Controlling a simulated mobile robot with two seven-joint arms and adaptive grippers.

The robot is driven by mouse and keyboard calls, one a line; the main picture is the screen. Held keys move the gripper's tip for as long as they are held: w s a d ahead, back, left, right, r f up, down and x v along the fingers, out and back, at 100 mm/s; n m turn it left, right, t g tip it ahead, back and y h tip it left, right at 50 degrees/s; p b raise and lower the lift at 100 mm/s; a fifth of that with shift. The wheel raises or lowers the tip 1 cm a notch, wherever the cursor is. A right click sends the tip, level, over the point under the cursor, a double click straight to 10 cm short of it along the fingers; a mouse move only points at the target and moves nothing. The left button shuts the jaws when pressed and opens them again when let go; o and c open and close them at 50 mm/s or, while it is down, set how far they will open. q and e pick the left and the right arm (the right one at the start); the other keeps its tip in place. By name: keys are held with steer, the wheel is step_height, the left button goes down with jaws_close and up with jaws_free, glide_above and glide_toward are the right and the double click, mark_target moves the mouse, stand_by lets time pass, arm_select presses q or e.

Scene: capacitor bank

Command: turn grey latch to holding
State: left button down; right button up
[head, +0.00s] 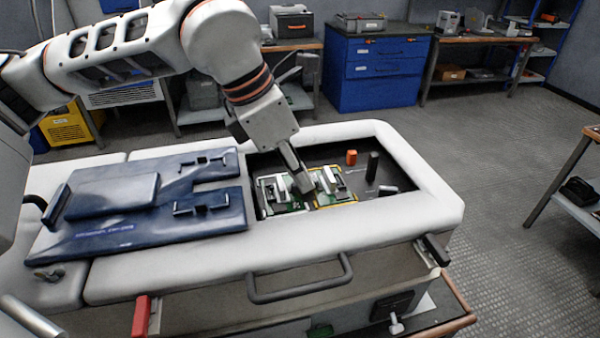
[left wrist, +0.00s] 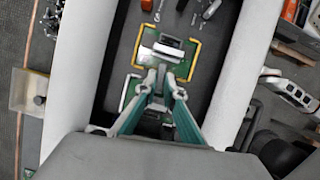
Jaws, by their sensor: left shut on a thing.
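Two small green boards with grey metal fittings lie in the dark recess of a white cabinet. One board (head: 268,207) has a white outline, and the other (head: 346,199) has a yellow outline. The yellow-outlined board (left wrist: 190,72) is ahead of my fingers in the left wrist view and carries a pale grey block (left wrist: 170,48). My left gripper (head: 303,184) reaches down between the boards. In the left wrist view its fingertips (left wrist: 163,80) are close together on a small grey part, seemingly the grey latch, mostly hidden by the fingers. The latch's angle cannot be read. My right gripper is not in view.
An orange cylinder (head: 351,157), a dark upright cylinder (head: 373,165) and a pale lying piece (head: 388,189) are at the recess's right end. A dark blue padded cover (head: 150,222) lies left of it. The white rim (head: 420,185) surrounds the recess.

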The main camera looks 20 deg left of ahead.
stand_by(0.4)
arm_select(q)
steer(key=c, duration=2.1)
jaws_free()
steer(key=shift+c, duration=0.2)
steer(key=v, duration=1.2)
